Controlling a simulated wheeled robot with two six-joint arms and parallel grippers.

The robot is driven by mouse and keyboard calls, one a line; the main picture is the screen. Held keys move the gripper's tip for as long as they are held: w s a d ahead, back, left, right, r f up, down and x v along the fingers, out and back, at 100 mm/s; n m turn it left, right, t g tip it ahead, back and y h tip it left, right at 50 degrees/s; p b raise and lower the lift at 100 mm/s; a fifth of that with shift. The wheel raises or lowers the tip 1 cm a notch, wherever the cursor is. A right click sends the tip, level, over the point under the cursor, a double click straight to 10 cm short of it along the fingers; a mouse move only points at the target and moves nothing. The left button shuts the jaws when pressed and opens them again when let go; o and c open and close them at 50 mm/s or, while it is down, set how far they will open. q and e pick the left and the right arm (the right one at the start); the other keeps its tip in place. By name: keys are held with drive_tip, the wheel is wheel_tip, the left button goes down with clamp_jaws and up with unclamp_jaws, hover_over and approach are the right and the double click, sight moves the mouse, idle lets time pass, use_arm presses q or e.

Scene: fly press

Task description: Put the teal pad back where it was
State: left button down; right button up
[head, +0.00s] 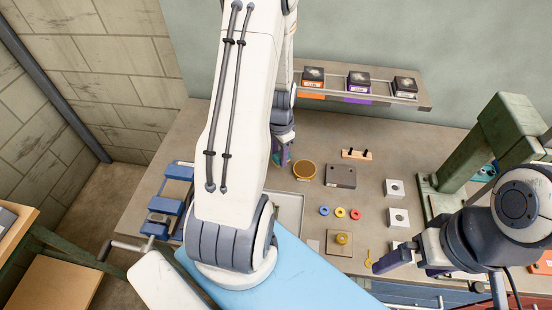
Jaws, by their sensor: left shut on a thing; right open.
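My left gripper (282,157) is at the far end of the big white arm, over the back of the bench. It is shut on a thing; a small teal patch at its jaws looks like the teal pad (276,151). Most of the pad is hidden by the gripper and arm, so its shape and its height over the bench cannot be told. My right gripper (378,266) is open near the front right of the bench, beside the green press (462,145), and appears empty.
Blue, yellow and red rings (340,213) lie in front. A wall shelf (425,101) holds three boxes. Blue holders (168,204) stand at left. White square plates (395,188) lie at right.

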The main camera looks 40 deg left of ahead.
use_arm(q)
drive_tip(key=shift+a+f, duration=0.45)
drive_tip(key=shift+a, duration=0.4)
wheel_tip(320, 180, down, 4)
drive_tip(key=shift+r+p, duration=0.2)
drive_tip(key=shift+p, duration=0.6)
drive_tip(key=shift+f, duration=0.25)
drive_tip(key=shift+f, duration=0.2)
drive_tip(key=c, duration=0.5)
unclamp_jaws()
